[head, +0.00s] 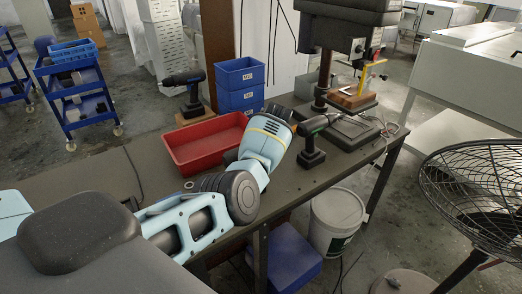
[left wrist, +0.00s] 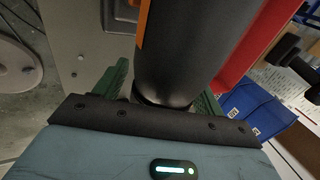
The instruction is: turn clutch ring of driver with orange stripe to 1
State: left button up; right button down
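A black driver (head: 312,155) stands upright on the workbench, right of the red bin. In the left wrist view its dark rounded body (left wrist: 185,50) fills the top middle, with an orange stripe (left wrist: 143,22) along its left edge. My left gripper (head: 300,126) is at the upper part of this driver. In the wrist view its green fingers (left wrist: 163,88) lie on either side of the dark body. I cannot tell whether they touch it. The clutch ring's marks are not readable. Another driver (head: 190,88), black and blue, stands farther back. My right gripper is not in view.
The red bin (head: 190,152) lies beside my left forearm; blue bins (head: 240,88) are stacked behind it. A drill press (head: 345,128) stands behind the driver at right. A white bucket (head: 335,222) is below the bench, and a large fan (head: 475,195) stands at right.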

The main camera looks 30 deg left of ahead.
pick_arm(q)
jog(key=shift+r, duration=0.1)
jog(key=p+v, duration=0.2)
jog(key=v, duration=0.4)
jog(key=shift+d+r, duration=0.1)
jog(key=shift+r, duration=0.25)
jog(key=shift+s+d+r, duration=0.2)
jog(key=shift+d+r, duration=0.1)
jog(key=shift+r, duration=0.1)
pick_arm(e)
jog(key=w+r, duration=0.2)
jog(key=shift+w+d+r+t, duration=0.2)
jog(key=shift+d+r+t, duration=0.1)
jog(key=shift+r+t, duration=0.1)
pick_arm(q)
jog(key=shift+f, duration=0.1)
